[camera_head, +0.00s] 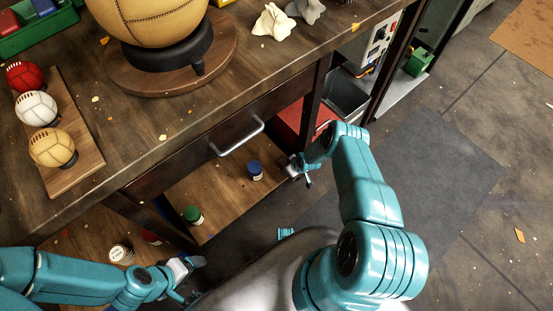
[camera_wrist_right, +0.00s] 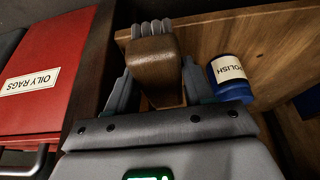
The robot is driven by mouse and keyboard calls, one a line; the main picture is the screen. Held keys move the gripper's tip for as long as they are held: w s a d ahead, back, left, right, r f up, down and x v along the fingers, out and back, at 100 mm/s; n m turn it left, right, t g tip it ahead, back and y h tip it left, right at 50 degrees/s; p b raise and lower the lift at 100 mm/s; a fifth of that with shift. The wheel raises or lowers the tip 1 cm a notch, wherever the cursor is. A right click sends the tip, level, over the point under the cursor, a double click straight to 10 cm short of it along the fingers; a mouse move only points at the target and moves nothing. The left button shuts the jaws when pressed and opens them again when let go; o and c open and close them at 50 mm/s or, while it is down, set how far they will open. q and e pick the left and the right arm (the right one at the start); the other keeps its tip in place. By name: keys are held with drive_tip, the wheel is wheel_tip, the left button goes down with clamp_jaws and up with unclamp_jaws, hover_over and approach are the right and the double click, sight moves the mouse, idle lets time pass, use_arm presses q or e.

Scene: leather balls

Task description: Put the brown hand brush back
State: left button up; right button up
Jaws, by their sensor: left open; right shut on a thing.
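The brown hand brush (camera_wrist_right: 155,62) is between the fingers of my right gripper (camera_wrist_right: 158,88) in the right wrist view. Its brown body points away from the wrist, with grey bristles at the far end. In the head view my right gripper (camera_head: 298,168) is in front of the lower shelf of the workbench, below the drawer; the brush cannot be made out clearly there. My left gripper (camera_head: 188,272) is open at the lower left, in front of the bench, apart from the tins.
The lower shelf (camera_head: 222,205) holds a blue polish tin (camera_head: 254,170), beside the brush in the wrist view, and a green-lidded tin (camera_head: 193,215). A red oily rags bin (camera_wrist_right: 40,75) stands left of the brush there. The drawer handle (camera_head: 238,137) juts out above. Open floor lies right.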

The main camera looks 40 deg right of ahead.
drive_tip(key=w+b, duration=0.3)
drive_tip(key=w, duration=0.1)
drive_tip(key=w+b, duration=0.2)
drive_tip(key=w, duration=0.1)
drive_tip(key=shift+a+f+b, duration=0.25)
drive_tip(key=shift+b, duration=0.05)
drive_tip(key=shift+w+r, duration=0.1)
drive_tip(key=shift+w, duration=0.25)
drive_tip(key=shift+w+a+b, duration=0.1)
drive_tip(key=shift+w+b, duration=0.45)
drive_tip(key=shift+b, duration=0.25)
wheel_tip(320, 180, down, 3)
drive_tip(key=shift+w+r+b, duration=0.1)
drive_tip(key=shift+b, duration=0.8)
drive_tip(key=shift+f, duration=0.2)
drive_tip(key=shift+f+b, duration=0.25)
drive_tip(key=shift+b, duration=0.1)
drive_tip(key=o, duration=0.9)
drive_tip(key=shift+r, duration=0.1)
drive_tip(key=shift+o, duration=0.2)
